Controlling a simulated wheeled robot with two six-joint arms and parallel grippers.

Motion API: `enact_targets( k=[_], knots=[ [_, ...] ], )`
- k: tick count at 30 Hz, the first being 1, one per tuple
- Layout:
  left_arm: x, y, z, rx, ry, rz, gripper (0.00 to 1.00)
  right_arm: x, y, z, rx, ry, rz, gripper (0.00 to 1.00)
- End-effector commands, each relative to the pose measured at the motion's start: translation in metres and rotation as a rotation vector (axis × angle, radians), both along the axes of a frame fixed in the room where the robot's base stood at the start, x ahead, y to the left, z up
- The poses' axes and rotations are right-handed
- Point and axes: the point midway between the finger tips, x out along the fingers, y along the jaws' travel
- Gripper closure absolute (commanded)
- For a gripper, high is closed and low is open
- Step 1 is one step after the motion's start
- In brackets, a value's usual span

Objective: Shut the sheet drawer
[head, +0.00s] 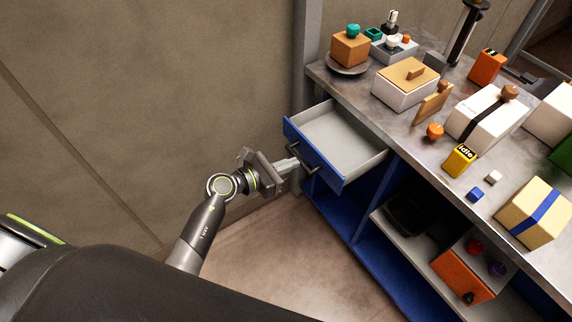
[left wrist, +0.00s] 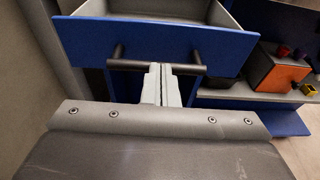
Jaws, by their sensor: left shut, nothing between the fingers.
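The sheet drawer (head: 343,141) is pulled out from the blue cabinet under the bench, and its grey inside is empty. Its blue front has a dark bar handle (head: 301,160). The handle (left wrist: 155,66) also shows in the left wrist view, below the drawer front (left wrist: 155,42). My left gripper (head: 293,166) is shut and empty. Its fingertips (left wrist: 160,70) are at the middle of the handle; I cannot tell whether they touch it. My right gripper is not in view.
The bench top (head: 405,135) above carries a white box with a wooden lid (head: 405,84), wrapped reams, an orange box (head: 487,67) and small items. A lower shelf holds an orange bin (head: 461,271). Open floor (head: 265,255) lies in front of the cabinet, and a wall stands at left.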

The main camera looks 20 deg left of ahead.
Motion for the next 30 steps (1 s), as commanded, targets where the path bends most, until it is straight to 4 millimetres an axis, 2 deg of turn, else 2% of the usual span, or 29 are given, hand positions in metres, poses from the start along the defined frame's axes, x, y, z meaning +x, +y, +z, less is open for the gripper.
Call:
enact_targets(
  k=[8,18,24,30],
  knots=[
    [0.046,-0.037,0.001,-0.005,-0.004,-0.003,1.0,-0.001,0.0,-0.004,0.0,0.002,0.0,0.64],
    [0.109,-0.086,-0.001,-0.001,-0.002,-0.002,1.0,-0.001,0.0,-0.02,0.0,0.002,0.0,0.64],
    [0.128,-0.101,0.0,-0.002,-0.001,-0.001,1.0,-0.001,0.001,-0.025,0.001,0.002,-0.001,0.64],
    [0.133,-0.105,0.001,-0.001,-0.002,0.0,1.0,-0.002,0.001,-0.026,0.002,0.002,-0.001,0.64]
  ],
)
